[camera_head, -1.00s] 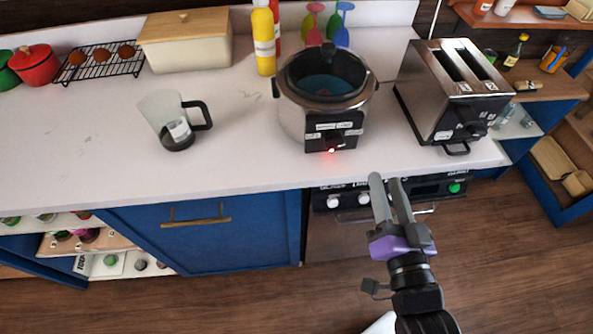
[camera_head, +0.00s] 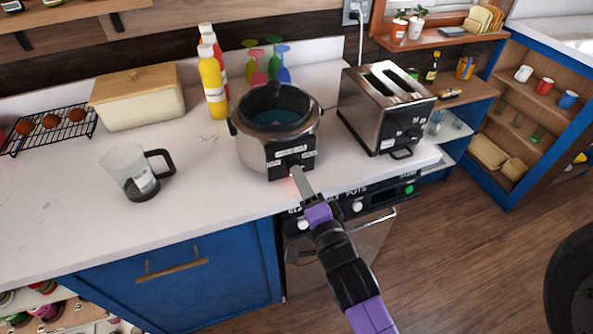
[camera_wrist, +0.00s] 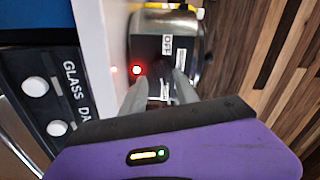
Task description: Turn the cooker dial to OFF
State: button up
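A steel toaster (camera_head: 385,105) stands close to the right of the cooker. A clear jug (camera_head: 130,175) stands to the left, and yellow and red bottles stand behind. The oven panel (camera_head: 375,200) with white knobs is below the counter edge. Counter between jug and cooker is clear.

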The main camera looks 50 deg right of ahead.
jog(key=shift+x, duration=1.45)
grip_shut()
